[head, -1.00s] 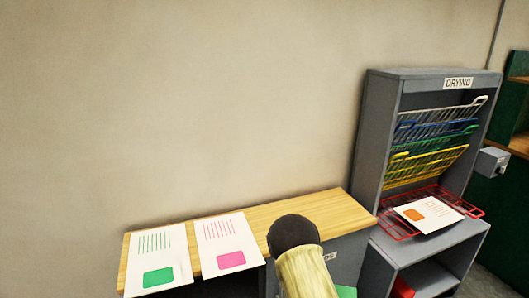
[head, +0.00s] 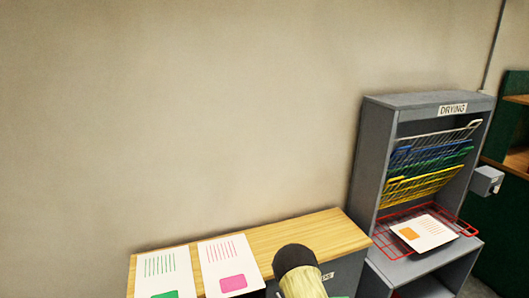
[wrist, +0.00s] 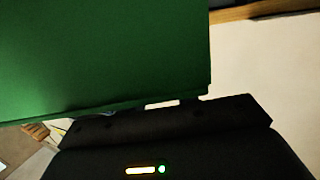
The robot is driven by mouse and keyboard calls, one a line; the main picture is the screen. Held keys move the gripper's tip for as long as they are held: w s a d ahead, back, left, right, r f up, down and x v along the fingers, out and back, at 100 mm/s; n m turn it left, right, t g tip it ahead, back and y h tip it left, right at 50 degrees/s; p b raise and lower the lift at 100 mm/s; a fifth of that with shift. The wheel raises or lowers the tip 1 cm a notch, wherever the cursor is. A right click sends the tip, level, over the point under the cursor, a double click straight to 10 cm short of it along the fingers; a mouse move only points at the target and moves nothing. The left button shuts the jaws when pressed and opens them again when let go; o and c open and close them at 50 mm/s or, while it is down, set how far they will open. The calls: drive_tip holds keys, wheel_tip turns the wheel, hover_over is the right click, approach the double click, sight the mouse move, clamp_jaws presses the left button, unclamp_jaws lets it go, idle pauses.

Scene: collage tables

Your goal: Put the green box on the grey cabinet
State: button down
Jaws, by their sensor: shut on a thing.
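The green box (wrist: 100,55) fills the upper left of the wrist view, close to the camera. My gripper (wrist: 175,103) is shut on it; its dark body lies along the bottom of that view, and the fingertips are mostly hidden. In the head view my arm shows at the bottom, while the gripper and box are out of sight there. A tall grey cabinet (head: 371,155) labelled DRYING stands at the right. Another grey front (head: 343,273) with a partly hidden label stands below the wooden top, behind my arm.
A wooden tabletop (head: 288,237) holds a sheet with a green patch (head: 162,270) and one with a pink patch (head: 229,262). The DRYING cabinet has coloured wire racks (head: 425,185); a red rack (head: 465,231) juts out with an orange-patched sheet (head: 424,233). A grey box (head: 487,181) is at right.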

drive_tip(key=s+r, duration=0.1)
drive_tip(key=s, duration=0.1)
drive_tip(key=s+r, duration=0.1)
drive_tip(key=s, duration=0.1)
drive_tip(key=shift+s+r, duration=0.2)
idle(0.6)
drive_tip(key=shift+s, duration=0.3)
